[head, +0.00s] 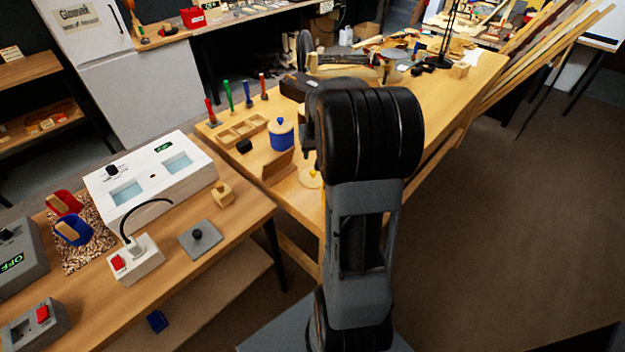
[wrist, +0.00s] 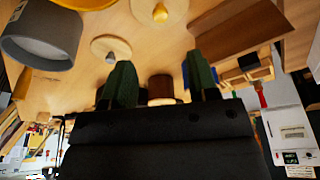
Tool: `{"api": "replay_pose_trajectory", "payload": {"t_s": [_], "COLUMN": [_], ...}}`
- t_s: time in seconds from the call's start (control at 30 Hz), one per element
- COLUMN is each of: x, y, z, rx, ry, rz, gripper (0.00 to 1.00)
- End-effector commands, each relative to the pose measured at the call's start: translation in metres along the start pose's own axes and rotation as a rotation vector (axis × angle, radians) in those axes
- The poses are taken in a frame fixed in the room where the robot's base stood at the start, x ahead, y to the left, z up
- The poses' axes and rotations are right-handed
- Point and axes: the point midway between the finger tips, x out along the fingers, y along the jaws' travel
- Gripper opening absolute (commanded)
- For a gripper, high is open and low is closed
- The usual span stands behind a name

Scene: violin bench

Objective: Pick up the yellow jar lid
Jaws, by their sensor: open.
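The yellow jar lid is a pale wooden disc with a yellow knob. In the head view the lid (head: 309,180) lies on the far workbench, partly hidden by my arm. In the wrist view the lid (wrist: 160,13) is at the top edge, cut off by the frame. My gripper (wrist: 160,82) is open, with its two dark green fingers apart and nothing held between them. The lid lies beyond the fingertips, not between them. A second pale disc with a greyish knob (wrist: 110,47) lies left of it.
A blue jar (head: 282,137) and a brown wooden block (head: 278,167) stand close to the lid. A grey cup (wrist: 42,35) is at left in the wrist view. A brown cylinder (wrist: 162,88) shows beyond the fingers. Upright tools (head: 229,95) stand at the bench's left.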

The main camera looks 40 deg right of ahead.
Motion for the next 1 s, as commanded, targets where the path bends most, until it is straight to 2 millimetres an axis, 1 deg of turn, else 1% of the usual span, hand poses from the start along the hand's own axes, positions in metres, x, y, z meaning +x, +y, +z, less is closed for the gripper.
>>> {"api": "replay_pose_trajectory", "payload": {"t_s": [0.03, 0.1, 0.3, 0.4, 0.57, 0.63, 0.9, 1.0], "x": [0.012, 0.025, 0.055, 0.064, 0.071, 0.076, 0.112, 0.119], "y": [0.001, 0.0, -0.001, -0.001, -0.001, -0.001, -0.001, -0.001], "z": [0.001, 0.0, 0.0, 0.0, 0.0, 0.0, 0.0, 0.0], "rx": [0.002, 0.001, -0.002, -0.003, -0.003, -0.003, -0.004, -0.004], "ry": [-0.005, -0.005, -0.004, -0.002, -0.001, -0.002, -0.003, -0.001], "rz": [0.0, 0.0, -0.001, -0.001, -0.001, -0.001, -0.001, -0.001], "gripper": [0.54, 0.54, 0.54, 0.54, 0.54, 0.54, 0.54, 0.54]}}
